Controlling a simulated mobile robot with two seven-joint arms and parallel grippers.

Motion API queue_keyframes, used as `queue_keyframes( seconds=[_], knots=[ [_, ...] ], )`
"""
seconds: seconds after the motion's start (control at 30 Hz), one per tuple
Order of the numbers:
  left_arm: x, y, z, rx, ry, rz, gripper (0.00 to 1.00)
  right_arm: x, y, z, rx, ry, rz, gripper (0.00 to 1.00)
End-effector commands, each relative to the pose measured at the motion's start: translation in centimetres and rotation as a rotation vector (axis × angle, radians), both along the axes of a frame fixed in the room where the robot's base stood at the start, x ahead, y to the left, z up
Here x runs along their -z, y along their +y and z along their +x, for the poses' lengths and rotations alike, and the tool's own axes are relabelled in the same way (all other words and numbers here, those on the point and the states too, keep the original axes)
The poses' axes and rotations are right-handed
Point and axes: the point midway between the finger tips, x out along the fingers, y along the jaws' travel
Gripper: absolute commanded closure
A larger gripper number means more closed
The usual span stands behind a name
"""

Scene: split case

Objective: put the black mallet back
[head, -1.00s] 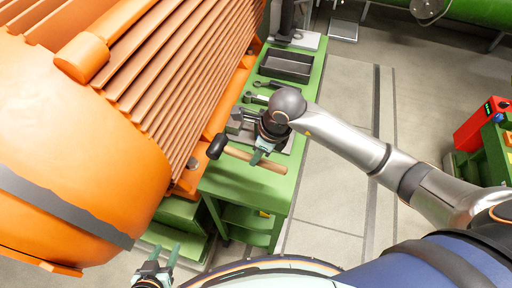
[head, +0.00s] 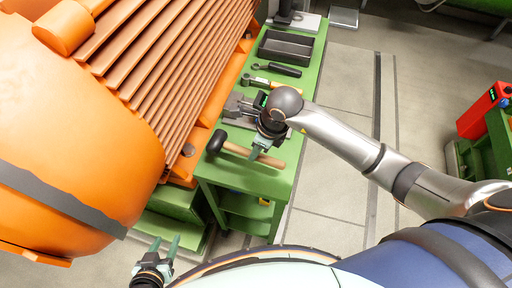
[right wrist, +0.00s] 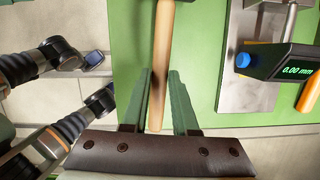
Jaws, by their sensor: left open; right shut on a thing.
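The black mallet has a black head (head: 216,141) and a wooden handle (head: 273,160). My right gripper (head: 258,152) is shut on its handle. The mallet lies across the view over the near end of the green bench, head to the left near the bench's edge; its height above the top is hard to tell. In the right wrist view the handle (right wrist: 161,55) runs between the green fingers (right wrist: 161,100), and the head is mostly cut off at the top. My left gripper (head: 166,243) is open and empty, low at the left, away from the bench.
A digital gauge (right wrist: 285,62) shows in the wrist view. A large orange ribbed machine (head: 80,120) stands close left.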

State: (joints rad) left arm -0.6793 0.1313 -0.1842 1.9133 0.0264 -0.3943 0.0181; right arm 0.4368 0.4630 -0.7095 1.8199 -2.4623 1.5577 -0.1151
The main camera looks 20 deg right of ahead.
Motion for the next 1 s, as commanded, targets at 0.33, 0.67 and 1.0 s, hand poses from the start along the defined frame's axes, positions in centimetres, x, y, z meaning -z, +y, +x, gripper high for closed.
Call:
queue_keyframes(
  seconds=[0.33,0.67,1.0],
  knots=[
    [0.4,0.0,0.0,0.0,-0.001,0.0,0.5,0.4,0.0,0.1,-0.001,-0.003,0.002,1.0],
    [0.9,0.0,0.1,0.0,-0.002,0.0,0.5,1.0,0.0,0.1,0.0,-0.004,0.001,1.0],
    [1.5,0.0,0.1,0.0,-0.002,0.0,0.5,1.7,0.0,0.1,0.0,-0.004,0.002,1.0]
  ],
)
